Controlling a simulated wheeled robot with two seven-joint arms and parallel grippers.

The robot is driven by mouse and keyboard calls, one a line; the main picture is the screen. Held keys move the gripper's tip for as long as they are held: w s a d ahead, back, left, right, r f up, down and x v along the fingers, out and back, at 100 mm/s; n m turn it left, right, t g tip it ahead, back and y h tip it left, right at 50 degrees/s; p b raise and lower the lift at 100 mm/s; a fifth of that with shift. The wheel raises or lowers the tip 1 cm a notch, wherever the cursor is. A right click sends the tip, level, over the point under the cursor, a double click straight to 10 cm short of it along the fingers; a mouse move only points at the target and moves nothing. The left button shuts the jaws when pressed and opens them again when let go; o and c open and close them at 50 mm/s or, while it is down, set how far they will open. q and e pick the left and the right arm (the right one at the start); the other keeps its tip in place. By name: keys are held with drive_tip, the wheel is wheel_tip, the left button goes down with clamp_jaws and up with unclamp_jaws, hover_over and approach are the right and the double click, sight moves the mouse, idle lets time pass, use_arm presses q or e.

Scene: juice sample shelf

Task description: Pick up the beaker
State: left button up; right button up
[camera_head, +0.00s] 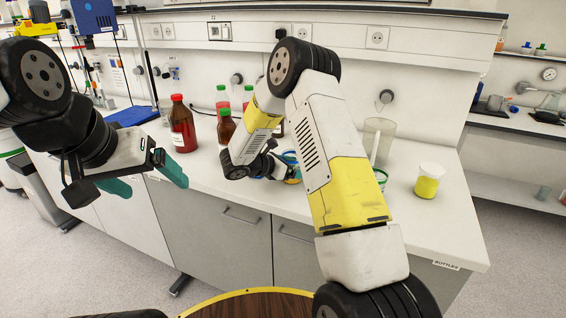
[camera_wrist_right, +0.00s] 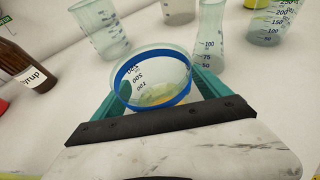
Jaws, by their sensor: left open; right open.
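A clear beaker (camera_wrist_right: 150,88) with a blue band, dark volume marks and a little yellow at its bottom stands on the white counter in the right wrist view. My right gripper (camera_wrist_right: 168,84) is open, with its teal fingers on either side of this beaker; I cannot tell whether they touch it. In the head view my right arm mostly hides that gripper and the glassware by it. My left gripper (camera_head: 144,180) is open and empty, in front of the counter at the left, its teal fingers wide apart.
A brown syrup bottle (camera_wrist_right: 24,66), a clear tapered cup (camera_wrist_right: 101,29) and a flask (camera_wrist_right: 209,42) stand near the beaker. A red-capped bottle (camera_head: 181,126), a tall clear jug (camera_head: 379,138) and a yellow jar (camera_head: 428,181) stand on the counter (camera_head: 447,222). The counter's right front is clear.

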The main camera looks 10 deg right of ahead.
drive_tip(key=c, duration=1.7)
drive_tip(key=shift+r, duration=0.2)
drive_tip(key=shift+r, duration=1.4)
drive_tip(key=shift+s+a+r, duration=0.1)
drive_tip(key=shift+r, duration=0.15)
drive_tip(key=s+a, duration=0.2)
drive_tip(key=s, duration=0.2)
drive_tip(key=s+a+r, duration=0.1)
drive_tip(key=s+a, duration=0.2)
drive_tip(key=s, duration=0.1)
drive_tip(key=s+a, duration=0.3)
drive_tip(key=s, duration=0.1)
drive_tip(key=shift+s+a+r, duration=0.15)
drive_tip(key=shift+s+a, duration=0.05)
drive_tip(key=shift+s+a+r, duration=0.1)
drive_tip(key=shift+s+r, duration=0.1)
drive_tip(key=shift+r, duration=1.1)
drive_tip(key=shift+s+a+r, duration=0.1)
drive_tip(key=shift+s+r, duration=0.05)
drive_tip(key=shift+r, duration=1.1)
